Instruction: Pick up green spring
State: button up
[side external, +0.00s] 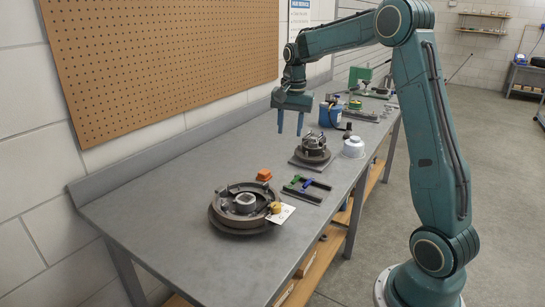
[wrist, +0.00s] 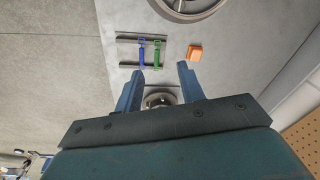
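The green spring (side external: 294,180) lies in a dark grey rack (side external: 320,187) on the bench, beside a blue spring (side external: 307,184). In the wrist view, the green spring (wrist: 157,54) stands to the right of the blue spring (wrist: 142,52), across the rack's two dark bars (wrist: 128,66). My gripper (side external: 290,133) is open and empty, high above the bench, with its fingers pointing down. It is farther along the bench than the rack. In the wrist view, my gripper (wrist: 160,74) has its fingers apart, just below the springs in the picture.
An orange block (side external: 264,175) sits close to the rack. A round brake assembly (side external: 243,207) with a tag stands in front. A metal part on a square plate (side external: 312,158), a white container (side external: 353,147) and a blue bucket (side external: 330,115) stand farther back. The bench's left side is clear.

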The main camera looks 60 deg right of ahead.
jog(key=w+d+f+m, duration=0.1)
jog(key=d+f+m, duration=0.2)
jog(key=d+f, duration=0.4)
jog(key=shift+w+d+g, duration=0.4)
jog(key=shift+d, duration=0.3)
jog(key=shift+f, duration=0.15)
send_over(296, 178)
jog(key=shift+w+f, duration=0.1)
jog(key=shift+f, duration=4.15)
jog(key=shift+f, duration=0.1)
jog(key=shift+d+f, duration=0.1)
jog(key=shift+f, duration=2.4)
jog(key=shift+c, duration=0.2)
grip_shut()
